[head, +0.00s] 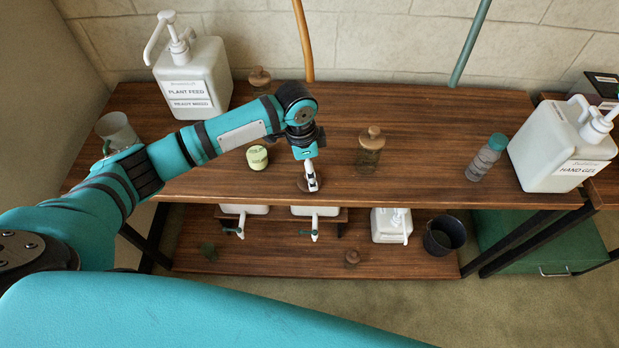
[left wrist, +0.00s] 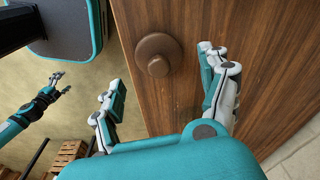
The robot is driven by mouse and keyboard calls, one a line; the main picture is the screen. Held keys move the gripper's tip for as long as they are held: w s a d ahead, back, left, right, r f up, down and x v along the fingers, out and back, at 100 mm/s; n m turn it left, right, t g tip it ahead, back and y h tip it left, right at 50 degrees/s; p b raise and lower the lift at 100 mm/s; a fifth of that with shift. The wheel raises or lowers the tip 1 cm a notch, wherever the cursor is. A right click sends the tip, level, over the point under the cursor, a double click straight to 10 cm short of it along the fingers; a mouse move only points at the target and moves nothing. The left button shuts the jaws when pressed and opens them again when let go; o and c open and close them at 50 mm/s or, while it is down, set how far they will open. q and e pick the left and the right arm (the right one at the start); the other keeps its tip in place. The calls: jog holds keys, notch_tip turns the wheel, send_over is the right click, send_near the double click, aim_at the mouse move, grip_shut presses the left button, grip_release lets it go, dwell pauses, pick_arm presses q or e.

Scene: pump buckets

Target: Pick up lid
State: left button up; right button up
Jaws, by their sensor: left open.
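A round brown wooden lid (left wrist: 150,47) with a knob lies near the table's edge in the left wrist view. In the head view, the lid (head: 301,185) is partly hidden behind my left gripper (head: 311,180). My left gripper (left wrist: 162,72) is open, its fingers spread on either side of the lid's knob in the picture, with nothing between them held. I cannot tell how high the fingers are above the lid. My right gripper (left wrist: 60,84) shows small in the left wrist view, open and empty, over the floor.
A pale green tub (head: 257,157) stands left of my gripper. A glass jar (head: 369,157) with a wooden stopper and a grey bottle (head: 486,160) stand to the right. Pump buckets labelled plant feed (head: 205,75) and hand gel (head: 560,145) flank the wooden tabletop (head: 430,120).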

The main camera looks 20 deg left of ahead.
pick_arm(q)
jog(key=shift+f, duration=1.65)
jog(key=shift+c, duration=0.3)
jog(key=shift+s, duration=0.15)
grip_shut()
